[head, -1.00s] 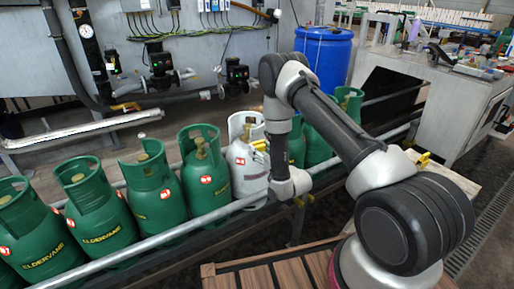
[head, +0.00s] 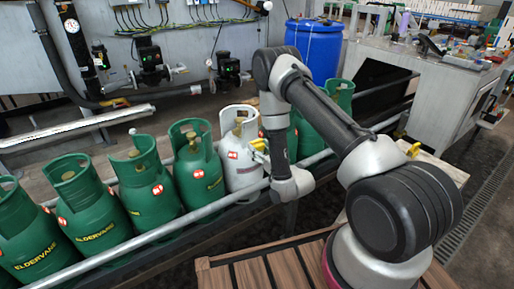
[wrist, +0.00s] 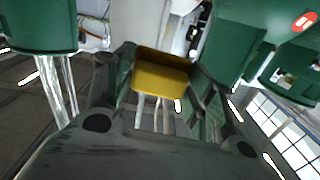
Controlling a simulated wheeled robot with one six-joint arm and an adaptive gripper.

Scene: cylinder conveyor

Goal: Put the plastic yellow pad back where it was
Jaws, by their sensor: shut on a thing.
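The yellow pad (wrist: 162,78) is held between the two dark fingers of my gripper (wrist: 165,85) in the wrist view. In the head view, a small yellow piece (head: 258,146) shows beside the white cylinder (head: 240,160), at the front of my wrist. My gripper is shut on the pad, close to the right side of the white cylinder. My own arm hides most of the gripper in the head view. I cannot tell whether the pad touches the cylinder.
Green cylinders (head: 198,170) stand in a row on both sides of the white one. A grey rail (head: 180,222) runs along their front. A blue drum (head: 313,50) stands behind. A wooden slatted surface (head: 285,262) lies in front, with another yellow item (head: 413,150) farther right.

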